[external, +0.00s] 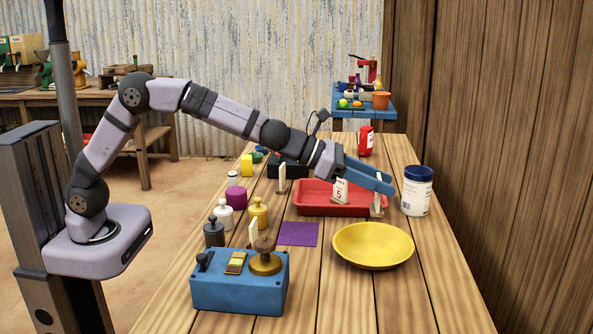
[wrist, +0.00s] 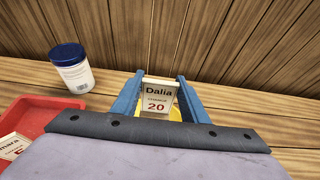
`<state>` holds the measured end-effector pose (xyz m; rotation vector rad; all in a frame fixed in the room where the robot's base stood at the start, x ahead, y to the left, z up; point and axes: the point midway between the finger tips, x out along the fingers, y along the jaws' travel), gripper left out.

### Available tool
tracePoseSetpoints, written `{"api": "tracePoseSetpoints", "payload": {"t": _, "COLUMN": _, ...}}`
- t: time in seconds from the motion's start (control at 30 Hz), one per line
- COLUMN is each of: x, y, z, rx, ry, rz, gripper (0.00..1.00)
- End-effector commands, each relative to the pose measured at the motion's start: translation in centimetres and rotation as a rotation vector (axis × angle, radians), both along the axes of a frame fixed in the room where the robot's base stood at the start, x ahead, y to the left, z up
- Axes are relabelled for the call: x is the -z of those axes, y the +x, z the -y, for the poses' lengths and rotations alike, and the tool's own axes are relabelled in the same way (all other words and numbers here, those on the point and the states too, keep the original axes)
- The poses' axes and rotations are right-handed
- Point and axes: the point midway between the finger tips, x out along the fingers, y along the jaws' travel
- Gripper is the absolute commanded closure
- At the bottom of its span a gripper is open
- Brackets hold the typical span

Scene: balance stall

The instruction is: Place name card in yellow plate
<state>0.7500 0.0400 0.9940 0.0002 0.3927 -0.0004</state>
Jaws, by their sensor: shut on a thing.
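A white name card reading "Dalia" and "20" (wrist: 158,100) sits between the blue fingers of my gripper (wrist: 160,88) in the wrist view. In the external view my gripper (external: 384,186) is shut on this card (external: 377,208), seen nearly edge-on near the fingertips. The yellow plate (external: 372,260) lies empty on the table, nearer the camera than the card. A little of the plate's yellow (wrist: 175,115) shows behind the card in the wrist view. I cannot tell exactly how high the card is.
A red tray (external: 310,208) with another card numbered 5 (external: 340,191) is left of my gripper. A white jar with a blue lid (external: 417,190) stands to the right. A purple mat (external: 298,234), several weights and a blue balance box (external: 238,292) occupy the left side.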

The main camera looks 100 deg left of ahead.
Motion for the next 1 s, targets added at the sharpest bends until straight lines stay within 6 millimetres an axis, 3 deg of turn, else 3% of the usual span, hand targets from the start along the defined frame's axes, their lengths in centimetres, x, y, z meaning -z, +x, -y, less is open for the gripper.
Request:
{"api": "tracePoseSetpoints", "payload": {"t": 0.6, "x": 6.9, "y": 0.0, "z": 0.0, "rx": 0.0, "ry": 0.0, "rz": 0.0, "gripper": 0.93}}
{"api": "tracePoseSetpoints", "payload": {"t": 1.0, "x": 9.7, "y": 0.0, "z": 0.0, "rx": 0.0, "ry": 0.0, "rz": 0.0, "gripper": 0.93}}
